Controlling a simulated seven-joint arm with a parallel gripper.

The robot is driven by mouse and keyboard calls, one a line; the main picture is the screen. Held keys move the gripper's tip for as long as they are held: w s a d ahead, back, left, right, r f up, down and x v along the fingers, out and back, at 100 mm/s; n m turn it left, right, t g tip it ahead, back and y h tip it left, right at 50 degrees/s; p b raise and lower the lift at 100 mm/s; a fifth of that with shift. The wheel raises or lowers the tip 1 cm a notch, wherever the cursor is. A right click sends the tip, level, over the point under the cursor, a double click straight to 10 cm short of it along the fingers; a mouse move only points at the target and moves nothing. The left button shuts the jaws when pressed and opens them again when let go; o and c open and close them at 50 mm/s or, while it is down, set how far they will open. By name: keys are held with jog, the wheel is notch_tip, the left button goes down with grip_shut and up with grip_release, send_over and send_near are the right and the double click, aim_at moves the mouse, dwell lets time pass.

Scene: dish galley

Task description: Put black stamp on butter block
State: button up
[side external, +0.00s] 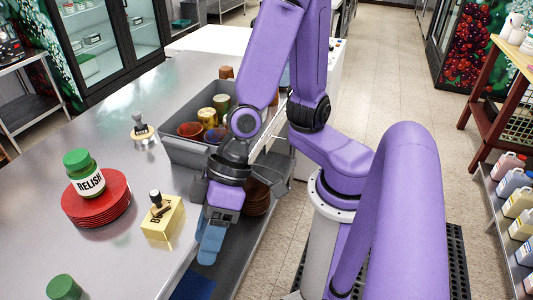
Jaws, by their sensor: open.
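The butter block (162,222) is a yellow block with dark lettering on the steel counter. A stamp with a black knob handle and pale base (156,201) stands upright on top of it. A second stamp with a dark grey handle and pale base (142,127) stands on the counter farther back, left of the grey bin. My gripper (210,243) has blue fingers pointing down, to the right of the butter block and apart from it, near the counter edge. It is open, and I see nothing between the fingers.
A relish jar (83,172) stands on a stack of red plates (97,208) left of the butter. A green lid (63,288) is at the front. The grey bin (180,153) holds cups and bowls behind my gripper. The counter between butter and bin is clear.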

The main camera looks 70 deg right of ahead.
jog(key=s+d+r+n+h, duration=0.1)
jog(key=d+n+h, duration=0.2)
jog(key=d, duration=0.6)
jog(key=s+d+r+n+g+h, duration=0.1)
jog(key=s+d+r+n+h, duration=0.1)
jog(key=d, duration=0.8)
jog(key=shift+d+n+h, duration=0.3)
jog(key=shift+n+h, duration=0.1)
jog(key=shift+h, duration=0.2)
jog(key=shift+r, duration=0.1)
